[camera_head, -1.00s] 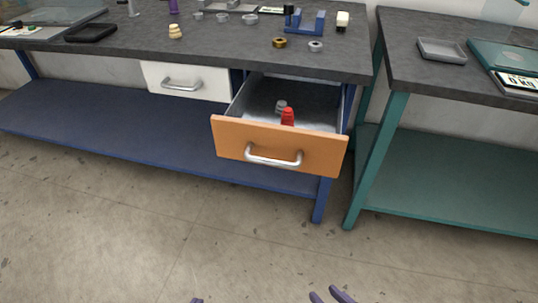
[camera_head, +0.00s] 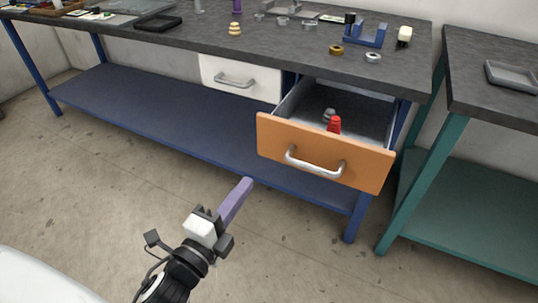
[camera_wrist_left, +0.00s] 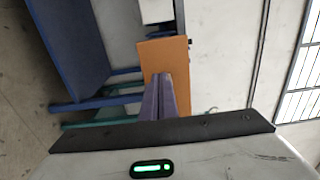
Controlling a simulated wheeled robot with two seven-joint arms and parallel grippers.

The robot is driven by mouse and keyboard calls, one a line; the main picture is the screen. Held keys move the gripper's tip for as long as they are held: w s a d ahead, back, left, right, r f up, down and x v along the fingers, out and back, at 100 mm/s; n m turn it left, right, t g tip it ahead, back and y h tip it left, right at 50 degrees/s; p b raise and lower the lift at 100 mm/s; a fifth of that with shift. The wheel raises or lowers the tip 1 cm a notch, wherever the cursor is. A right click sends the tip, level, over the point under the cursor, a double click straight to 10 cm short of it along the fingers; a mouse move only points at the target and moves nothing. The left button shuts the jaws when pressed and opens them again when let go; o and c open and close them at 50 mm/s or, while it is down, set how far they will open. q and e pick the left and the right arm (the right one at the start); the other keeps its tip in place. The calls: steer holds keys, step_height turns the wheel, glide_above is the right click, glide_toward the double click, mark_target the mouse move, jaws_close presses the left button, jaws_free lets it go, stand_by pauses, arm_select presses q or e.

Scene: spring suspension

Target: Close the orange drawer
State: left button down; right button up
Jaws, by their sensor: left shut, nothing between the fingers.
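The orange drawer (camera_head: 275,141) is pulled out from under the grey workbench top, with its silver bar handle (camera_head: 315,164) on the front. Inside it are a red object (camera_head: 334,125) and a small grey one (camera_head: 328,114). My left gripper (camera_head: 249,182) is shut and empty. In the head view its purple fingers end in front of and below the drawer's left edge, with no clear contact. In the left wrist view the closed fingers (camera_wrist_left: 158,80) overlap the orange front (camera_wrist_left: 163,54). My right gripper is not in view.
A shut white drawer (camera_head: 262,87) sits left of the orange one. A blue lower shelf (camera_head: 150,115) runs below. A teal bench (camera_head: 425,180) stands at right. The bench top carries rings, a blue stand (camera_head: 366,33) and trays. The floor in front is clear.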

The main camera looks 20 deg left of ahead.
mark_target(275, 146)
arm_select(q)
steer(key=w, duration=1.2)
steer(key=shift+w+d, duration=0.2)
steer(key=shift+d, duration=0.05)
